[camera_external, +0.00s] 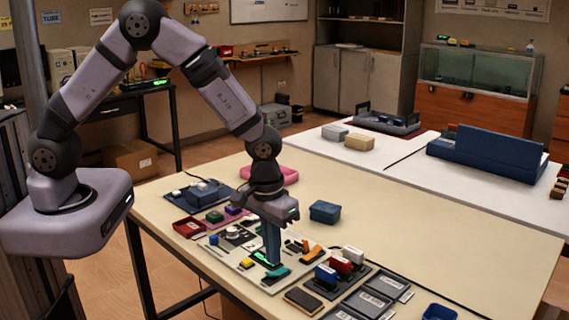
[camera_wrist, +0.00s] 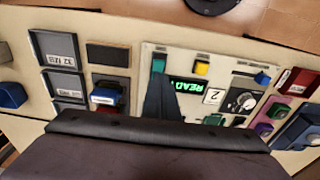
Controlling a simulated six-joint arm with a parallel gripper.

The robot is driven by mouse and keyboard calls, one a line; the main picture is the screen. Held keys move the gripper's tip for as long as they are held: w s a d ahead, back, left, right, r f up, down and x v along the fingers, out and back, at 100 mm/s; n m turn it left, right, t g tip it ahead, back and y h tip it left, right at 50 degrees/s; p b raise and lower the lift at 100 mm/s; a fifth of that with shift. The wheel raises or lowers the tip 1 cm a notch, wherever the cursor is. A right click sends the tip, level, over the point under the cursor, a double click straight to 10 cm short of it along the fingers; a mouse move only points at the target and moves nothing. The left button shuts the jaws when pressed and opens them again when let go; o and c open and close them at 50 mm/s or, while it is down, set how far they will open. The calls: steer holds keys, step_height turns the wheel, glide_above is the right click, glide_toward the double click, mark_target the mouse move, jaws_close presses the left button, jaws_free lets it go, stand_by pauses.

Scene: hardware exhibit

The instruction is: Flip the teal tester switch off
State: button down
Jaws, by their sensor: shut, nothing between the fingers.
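The teal switch (camera_external: 275,276) sits on a pale tester panel (camera_external: 221,252) on the table, near the panel's front edge. It also shows in the wrist view (camera_wrist: 158,65), beside a lit green display (camera_wrist: 187,86) and a yellow button (camera_wrist: 202,68). My gripper (camera_external: 273,262) points down over the panel with its fingers shut and empty. Its tips are right at the teal switch and the display; I cannot tell whether they touch the switch. In the wrist view the fingers (camera_wrist: 165,100) hide part of the panel just below the switch.
A dial (camera_wrist: 241,101) and a blue knob (camera_wrist: 262,78) are on the same panel. Beside it stand red (camera_external: 341,264) and blue (camera_external: 326,273) blocks, a dark pad (camera_external: 304,300) and grey labelled trays (camera_external: 367,302). A blue box (camera_external: 325,212) stands behind. The table's right side is mostly clear.

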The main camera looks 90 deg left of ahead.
steer(key=shift+s+d+f, duration=0.2)
steer(key=shift+d+f, duration=0.05)
steer(key=shift+f, duration=0.35)
steer(key=shift+s+d+f, duration=0.15)
steer(key=shift+d+f, duration=0.05)
steer(key=shift+f, duration=0.05)
steer(key=shift+s+d+f+b, duration=0.2)
steer(key=shift+s+f+b, duration=0.1)
steer(key=shift+b, duration=0.1)
steer(key=shift+w+a+r, duration=0.1)
steer(key=shift+w+a, duration=0.05)
steer(key=shift+w, duration=0.05)
steer(key=shift+w+a+r, duration=0.1)
steer(key=shift+w+a, duration=0.3)
steer(key=shift+a, duration=0.05)
steer(key=shift+p, duration=0.3)
